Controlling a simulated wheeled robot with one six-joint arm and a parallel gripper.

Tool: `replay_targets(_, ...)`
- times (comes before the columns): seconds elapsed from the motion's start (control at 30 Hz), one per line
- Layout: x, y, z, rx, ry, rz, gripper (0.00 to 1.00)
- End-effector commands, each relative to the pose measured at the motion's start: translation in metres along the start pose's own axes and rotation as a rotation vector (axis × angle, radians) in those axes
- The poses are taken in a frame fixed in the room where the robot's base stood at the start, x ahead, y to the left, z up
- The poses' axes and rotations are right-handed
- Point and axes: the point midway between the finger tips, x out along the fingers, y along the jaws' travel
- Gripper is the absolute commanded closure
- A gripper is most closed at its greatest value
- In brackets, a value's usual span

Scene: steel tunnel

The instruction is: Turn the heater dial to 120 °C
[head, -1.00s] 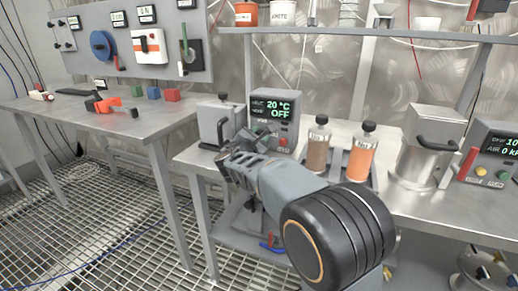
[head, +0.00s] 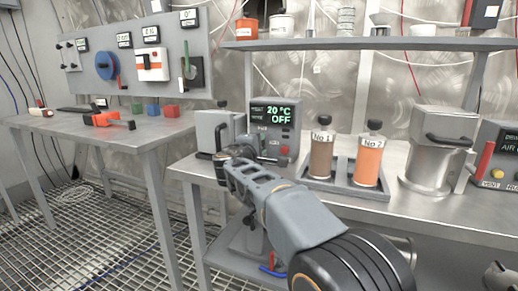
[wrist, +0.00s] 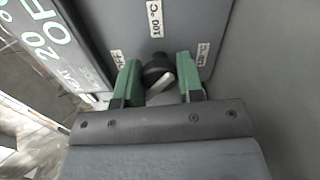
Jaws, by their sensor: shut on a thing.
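The heater (head: 275,122) is a grey box on the right-hand bench. Its screen (head: 272,114) reads 20 °C and OFF, and a red button (head: 284,150) sits low on its front. In the wrist view the black dial (wrist: 158,73) with a pale pointer bar lies between the green fingers of my gripper (wrist: 160,82). My gripper is shut on the dial. In the head view my gripper (head: 250,150) hides the dial.
A steel pot (head: 430,160) is farther right, and a shelf (head: 350,43) runs above.

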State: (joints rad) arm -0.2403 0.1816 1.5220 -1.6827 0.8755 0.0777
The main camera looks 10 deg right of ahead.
Motion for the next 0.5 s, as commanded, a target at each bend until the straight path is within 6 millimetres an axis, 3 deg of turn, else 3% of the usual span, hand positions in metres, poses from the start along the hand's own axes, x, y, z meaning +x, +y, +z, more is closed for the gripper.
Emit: replay_targets(0.5,0.0002,-0.0029,-0.0001,0.187,-0.002,-0.005,0.89)
